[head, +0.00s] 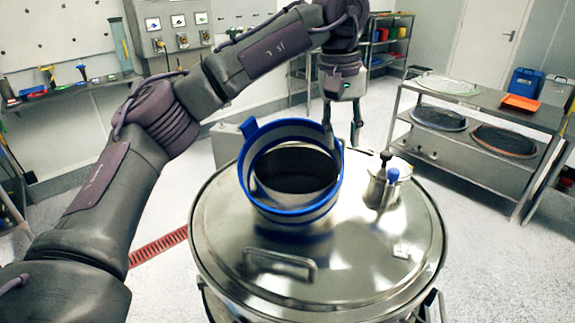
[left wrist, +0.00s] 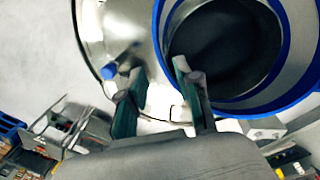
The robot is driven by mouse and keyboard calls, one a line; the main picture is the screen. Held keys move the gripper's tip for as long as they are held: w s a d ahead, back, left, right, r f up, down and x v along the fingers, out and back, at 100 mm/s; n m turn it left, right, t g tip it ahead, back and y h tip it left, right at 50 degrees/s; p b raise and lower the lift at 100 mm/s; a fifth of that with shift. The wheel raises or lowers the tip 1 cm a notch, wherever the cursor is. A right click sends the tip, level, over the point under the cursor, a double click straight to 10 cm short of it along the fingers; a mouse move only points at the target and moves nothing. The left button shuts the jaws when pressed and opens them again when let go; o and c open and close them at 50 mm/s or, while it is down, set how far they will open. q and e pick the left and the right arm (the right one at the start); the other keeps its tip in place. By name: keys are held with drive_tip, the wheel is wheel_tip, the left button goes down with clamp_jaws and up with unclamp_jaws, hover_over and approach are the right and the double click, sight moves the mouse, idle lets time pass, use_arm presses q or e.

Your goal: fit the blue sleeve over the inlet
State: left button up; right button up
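The blue sleeve (head: 243,182), a grey ring with blue rims and a blue tab at its upper left, is at the inlet on the round steel lid (head: 345,262). The dark inlet opening (head: 296,170) shows through it. The sleeve looks slightly tilted; I cannot tell how far it sits down over the inlet. The sleeve's blue rim (left wrist: 161,22) also shows in the left wrist view. My left gripper (head: 343,143) points down at the sleeve's far right side, its fingers apart. One finger (left wrist: 190,88) overlaps the rim; whether it touches is unclear. My right gripper is out of view.
A small fitting with a blue-topped knob (head: 392,176) stands on the lid to the sleeve's right. A lid handle (head: 280,263) lies in front. A shelf (head: 497,105) with round sieves stands at the right. The lid's front right is mostly clear.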

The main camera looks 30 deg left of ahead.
sight(340, 164)
use_arm(q)
drive_tip(key=shift+f, duration=0.55)
drive_tip(key=shift+f+p, duration=0.4)
drive_tip(key=f, duration=0.1)
drive_tip(key=f+p, duration=0.1)
drive_tip(key=f, duration=0.1)
drive_tip(key=shift+w+f, duration=0.3)
drive_tip(key=shift+f, duration=0.4)
drive_tip(key=shift+d, duration=0.1)
clamp_jaws()
